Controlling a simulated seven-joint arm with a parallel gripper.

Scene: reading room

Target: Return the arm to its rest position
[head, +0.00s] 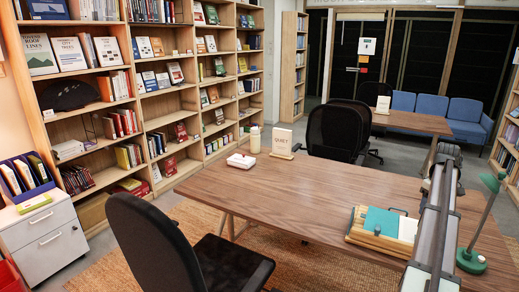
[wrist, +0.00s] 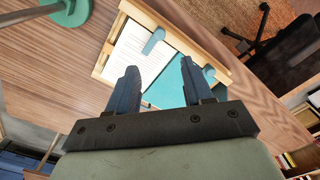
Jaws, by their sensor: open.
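My gripper (wrist: 160,85) shows in the wrist view with its two dark blue fingers apart and nothing between them. It hangs above the wooden table (head: 300,195). Beyond the fingertips lies a wooden tray (wrist: 103,68) holding white paper and a teal folder. In the head view my grey arm (head: 435,225) stands at the right side, over the table's right end. The fingers cannot be made out in the head view.
The tray (head: 362,238) lies on the table, left of my arm. A green lamp (head: 471,260) stands close on its right. A QUIET sign (head: 282,142), cream bottle (head: 255,140) and tissue box (head: 241,161) stand at the table's far left. The table's middle is clear. Black chairs (head: 150,245) flank it.

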